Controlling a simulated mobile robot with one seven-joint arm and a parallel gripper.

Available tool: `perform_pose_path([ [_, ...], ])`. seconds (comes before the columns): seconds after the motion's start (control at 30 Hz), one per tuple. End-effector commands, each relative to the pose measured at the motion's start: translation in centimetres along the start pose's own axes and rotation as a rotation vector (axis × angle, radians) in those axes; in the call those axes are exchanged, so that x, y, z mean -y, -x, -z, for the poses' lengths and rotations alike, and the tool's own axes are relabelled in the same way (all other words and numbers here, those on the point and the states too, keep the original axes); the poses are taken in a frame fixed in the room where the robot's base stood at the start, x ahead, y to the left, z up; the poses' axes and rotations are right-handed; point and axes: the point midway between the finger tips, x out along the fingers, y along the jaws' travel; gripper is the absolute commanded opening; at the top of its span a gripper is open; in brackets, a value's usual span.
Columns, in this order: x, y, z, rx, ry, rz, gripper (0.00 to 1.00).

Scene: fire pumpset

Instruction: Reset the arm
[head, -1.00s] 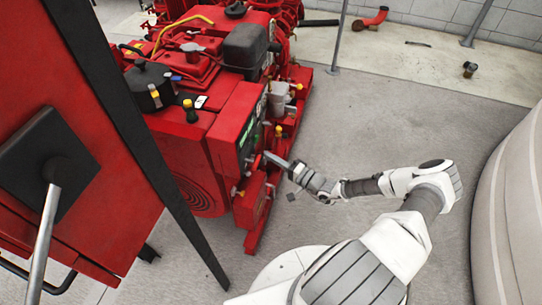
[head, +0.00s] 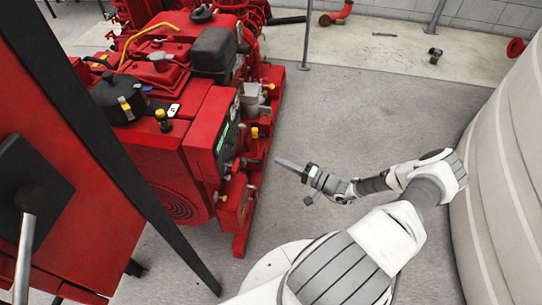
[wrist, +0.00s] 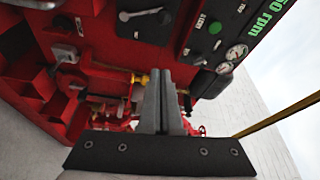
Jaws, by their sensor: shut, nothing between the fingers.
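My arm reaches forward from the bottom of the head view, bent at the elbow. My gripper (head: 281,163) points left toward the red pump engine (head: 175,140) and is apart from it, over bare floor. In the wrist view my gripper (wrist: 158,75) shows its two grey fingers side by side, shut and empty. Beyond them in the wrist view is the engine's control panel (wrist: 205,35), with gauges, a green button and a green digital readout. Red pipework and a yellow fitting lie behind the fingers.
A red cabinet (head: 80,215) with a black post stands at the left. A large pale rounded tank (head: 505,170) stands close on the right of my arm. Grey floor (head: 350,110) lies open between engine and tank. A red pipe elbow (head: 336,14) lies at the back.

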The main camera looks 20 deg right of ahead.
Motion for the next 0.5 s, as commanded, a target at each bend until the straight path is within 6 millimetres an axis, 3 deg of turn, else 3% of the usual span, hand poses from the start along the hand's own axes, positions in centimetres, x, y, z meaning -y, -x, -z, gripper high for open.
perform_pose_path([
  [0.5, 0.0, 0.62, 0.01, 0.0, 0.0, 0.0, 0.0],
])
